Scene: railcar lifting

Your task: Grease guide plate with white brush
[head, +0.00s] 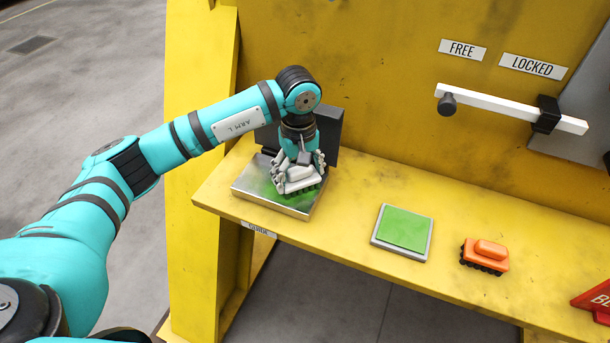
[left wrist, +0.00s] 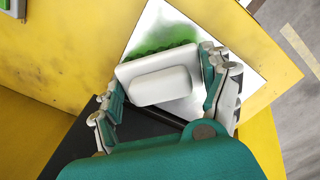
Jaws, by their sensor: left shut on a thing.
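The guide plate (head: 247,188) is a flat silver plate at the left end of the yellow shelf, above a label reading GUIDE. Green grease (head: 268,188) covers part of its top. My left gripper (head: 298,172) is shut on the white brush (head: 300,175), over the plate. The brush's dark bristles are low at the plate; whether they touch it is hard to tell. In the left wrist view, the white brush (left wrist: 158,84) sits between both fingers, with a green smear (left wrist: 160,52) on the plate (left wrist: 168,22) beside it. My right gripper is not in view.
A dark upright block (head: 328,128) stands behind the plate. A tray with a green pad (head: 405,228) and an orange brush (head: 487,253) lie to the right on the yellow shelf (head: 375,180). A white lever (head: 505,107) is on the wall. A red object (head: 595,300) is at the right edge.

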